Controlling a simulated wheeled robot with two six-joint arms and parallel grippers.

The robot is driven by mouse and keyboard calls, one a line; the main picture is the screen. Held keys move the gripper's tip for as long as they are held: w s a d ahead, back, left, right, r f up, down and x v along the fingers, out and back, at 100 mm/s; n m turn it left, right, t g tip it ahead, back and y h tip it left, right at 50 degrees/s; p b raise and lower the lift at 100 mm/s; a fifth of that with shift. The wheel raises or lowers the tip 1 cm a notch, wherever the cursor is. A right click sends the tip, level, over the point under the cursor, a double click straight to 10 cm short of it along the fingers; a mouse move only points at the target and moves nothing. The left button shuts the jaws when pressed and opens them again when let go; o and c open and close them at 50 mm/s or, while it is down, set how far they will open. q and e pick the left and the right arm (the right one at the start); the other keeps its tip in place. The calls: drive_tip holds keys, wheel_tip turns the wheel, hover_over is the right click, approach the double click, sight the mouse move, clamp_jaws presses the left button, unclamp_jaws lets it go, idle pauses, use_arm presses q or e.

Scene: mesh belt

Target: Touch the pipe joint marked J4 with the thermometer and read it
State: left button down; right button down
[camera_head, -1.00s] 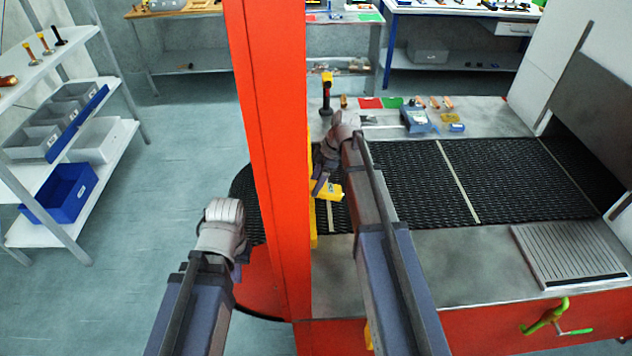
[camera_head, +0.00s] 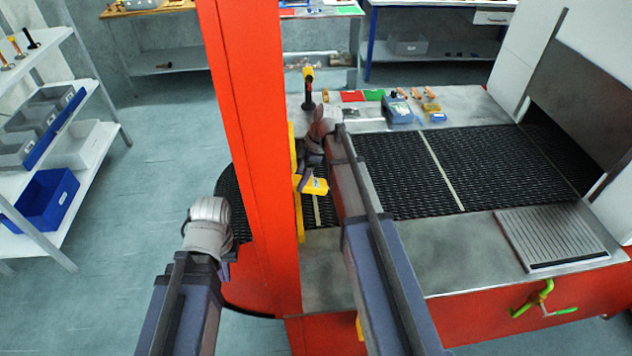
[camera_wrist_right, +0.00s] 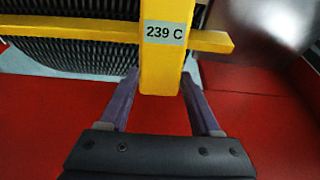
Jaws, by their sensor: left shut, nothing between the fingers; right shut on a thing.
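My right gripper (camera_head: 306,183) is shut on a yellow tool (camera_head: 316,186), probably the thermometer, over the near part of the dark mesh belt. In the right wrist view the yellow tool (camera_wrist_right: 162,70) stands between the two fingers of the gripper (camera_wrist_right: 160,88), and its pale display reads 239 C. A yellow bar (camera_wrist_right: 60,29) crosses behind it; I cannot tell whether they touch. My left gripper (camera_head: 228,262) is shut and empty, low at the left of the red post. No J4 mark is legible, and I cannot make out the pipe joint.
A red post (camera_head: 248,170) stands between my arms, with a yellow strip (camera_head: 298,220) along its right side. The mesh belt (camera_head: 395,175) runs right into a dark opening. A blue device (camera_head: 399,110) and small parts lie behind it. A shelf with bins (camera_head: 45,200) stands left.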

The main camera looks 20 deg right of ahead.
drive_tip(key=shift+r, duration=0.1)
wheel_tip(320, 180, up, 5)
drive_tip(key=p, duration=0.5)
